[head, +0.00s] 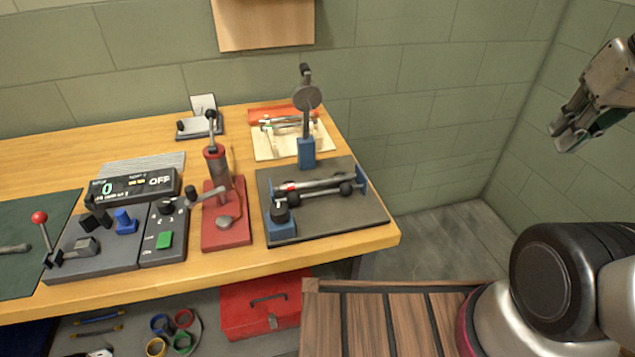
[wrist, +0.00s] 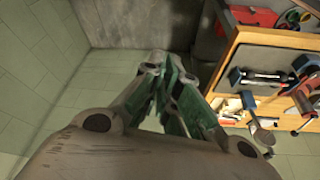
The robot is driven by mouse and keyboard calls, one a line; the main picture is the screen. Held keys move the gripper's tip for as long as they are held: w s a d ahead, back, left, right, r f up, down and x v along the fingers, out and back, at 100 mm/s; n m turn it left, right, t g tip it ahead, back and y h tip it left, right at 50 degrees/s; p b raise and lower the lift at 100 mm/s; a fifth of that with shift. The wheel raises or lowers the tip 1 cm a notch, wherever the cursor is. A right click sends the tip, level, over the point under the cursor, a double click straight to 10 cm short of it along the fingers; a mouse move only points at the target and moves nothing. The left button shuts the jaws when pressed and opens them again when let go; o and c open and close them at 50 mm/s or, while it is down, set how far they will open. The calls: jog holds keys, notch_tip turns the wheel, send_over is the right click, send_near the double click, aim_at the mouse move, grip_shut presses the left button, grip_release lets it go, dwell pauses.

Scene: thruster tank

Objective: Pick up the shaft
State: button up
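The shaft (head: 318,184) is a slim grey metal rod. It lies roughly level across the blue supports of a dark plate near the right end of the wooden bench in the head view. The fixture with the rod also shows, small and tilted, at the right of the wrist view, where the rod (wrist: 262,77) is less clear. My gripper (head: 562,138) is high at the right of the head view, well away from the bench.
A tall blue-based gauge stand (head: 306,150) rises just behind the rod. A red press (head: 225,230) stands to its left. A pale tray with an orange back (head: 265,148) is behind. Open air separates my gripper from the bench. A red toolbox (head: 245,308) sits below.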

jog(key=o, duration=0.3)
jog(key=shift+w+a, duration=0.1)
jog(key=shift+a, duration=0.2)
jog(key=o, duration=0.3)
jog(key=w+a+f+n+g, duration=0.1)
jog(key=a, duration=0.3)
jog(key=w+a+f+n+g, duration=0.1)
jog(key=w+a+f+n, duration=0.1)
jog(key=a, duration=0.2)
jog(key=w+a+f+n+g, duration=0.1)
jog(key=w+a+n, duration=0.1)
jog(key=a, duration=0.2)
jog(key=shift+f+y, duration=0.3)
jog(key=shift+f, duration=0.05)
jog(key=shift+o, duration=0.2)
jog(key=m, duration=2)
send_over(320, 180)
jog(key=s, duration=0.1)
notch_tip(320, 180, down, 7)
jog(key=f, duration=0.4)
jog(key=w+f, duration=0.1)
jog(key=f, duration=0.2)
